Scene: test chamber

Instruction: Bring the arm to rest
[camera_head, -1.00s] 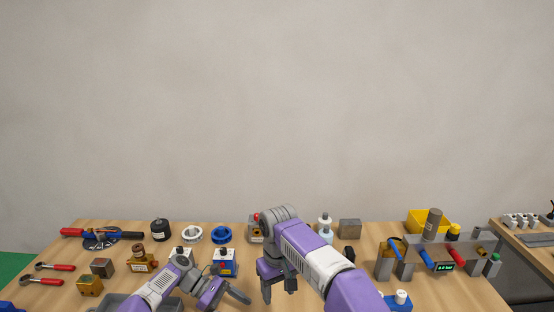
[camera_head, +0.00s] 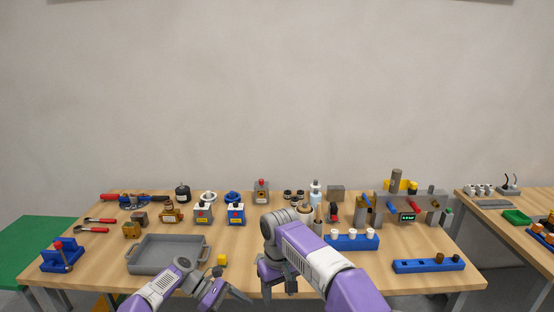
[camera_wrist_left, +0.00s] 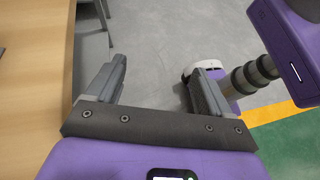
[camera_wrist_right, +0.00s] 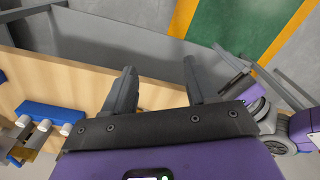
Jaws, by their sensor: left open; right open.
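My right arm comes in from the lower right of the head view, and its gripper (camera_head: 278,284) hangs open and empty at the table's front edge. In the right wrist view the right gripper's two fingers (camera_wrist_right: 158,90) are apart with nothing between them. My left gripper (camera_head: 226,297) is low in the head view, left of the right one, near the front edge. In the left wrist view its fingers (camera_wrist_left: 160,85) are spread, with bare grey floor between and beyond them.
A test rig (camera_head: 405,208) stands at the back right. A second table (camera_head: 485,208) is further right.

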